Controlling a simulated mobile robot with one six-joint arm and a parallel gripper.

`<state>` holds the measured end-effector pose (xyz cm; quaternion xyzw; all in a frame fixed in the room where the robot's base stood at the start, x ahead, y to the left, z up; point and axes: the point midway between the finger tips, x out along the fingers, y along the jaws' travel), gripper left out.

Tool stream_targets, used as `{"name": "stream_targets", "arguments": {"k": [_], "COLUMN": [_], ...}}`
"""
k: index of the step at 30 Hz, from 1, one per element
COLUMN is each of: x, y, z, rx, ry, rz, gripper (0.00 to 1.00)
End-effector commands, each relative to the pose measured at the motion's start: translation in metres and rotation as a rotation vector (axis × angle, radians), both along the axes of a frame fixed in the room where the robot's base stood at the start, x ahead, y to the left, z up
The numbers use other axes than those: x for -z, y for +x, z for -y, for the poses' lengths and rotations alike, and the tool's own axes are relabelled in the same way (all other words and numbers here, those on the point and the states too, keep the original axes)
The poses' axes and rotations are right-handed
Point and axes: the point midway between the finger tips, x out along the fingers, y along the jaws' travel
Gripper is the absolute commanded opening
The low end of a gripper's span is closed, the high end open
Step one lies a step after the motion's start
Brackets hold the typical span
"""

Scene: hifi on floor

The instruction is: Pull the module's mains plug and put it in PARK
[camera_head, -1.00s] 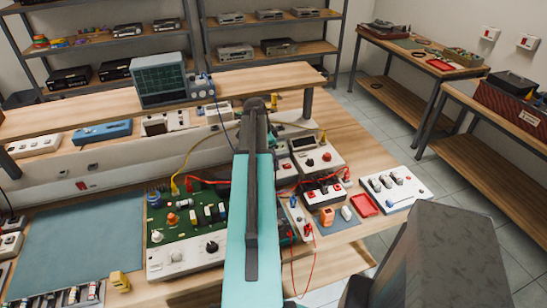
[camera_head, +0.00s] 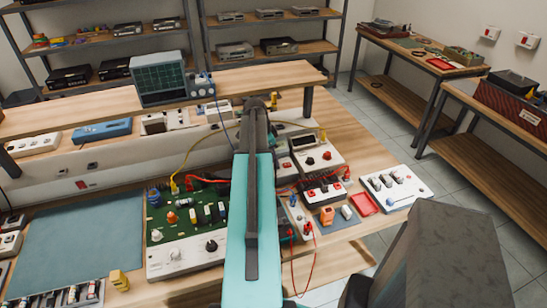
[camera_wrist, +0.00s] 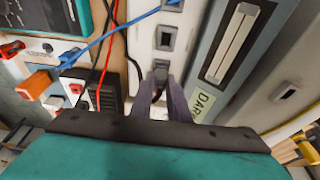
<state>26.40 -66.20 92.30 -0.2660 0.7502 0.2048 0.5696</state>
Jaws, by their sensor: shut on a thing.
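In the wrist view my gripper (camera_wrist: 158,92) is shut on a small dark plug (camera_wrist: 160,69) at a white socket strip (camera_wrist: 145,42). I cannot tell whether the plug is seated in the strip or just clear of it. An empty-looking outlet (camera_wrist: 165,38) shows above it. A pale label (camera_wrist: 204,106), partly hidden, seems to read PARK; it is on the grey-blue panel right of the strip. In the head view my arm hides the gripper and plug. A module with a green circuit board (camera_head: 157,219) stands on the bench, left of my arm.
In the head view a blue mat (camera_head: 75,240) is clear, and a white switch box (camera_head: 410,197) stands at right.

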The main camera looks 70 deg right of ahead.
Motion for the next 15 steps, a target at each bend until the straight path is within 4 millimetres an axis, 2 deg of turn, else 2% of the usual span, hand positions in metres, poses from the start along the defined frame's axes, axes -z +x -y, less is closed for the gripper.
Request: {"name": "stream_targets", "arguments": {"k": [5,6,9,15], "x": [-0.0001,-0.0002,-0.0001,-0.0002], "y": [0.0,0.0,0.0,0.0002], "z": [0.0,0.0,0.0,0.0], "rx": [0.0,0.0,0.0,0.0], "ry": [0.0,0.0,0.0,0.0], "rz": [0.0,0.0,0.0,0.0], "gripper": [0.0,0.22,0.37,0.37]}}
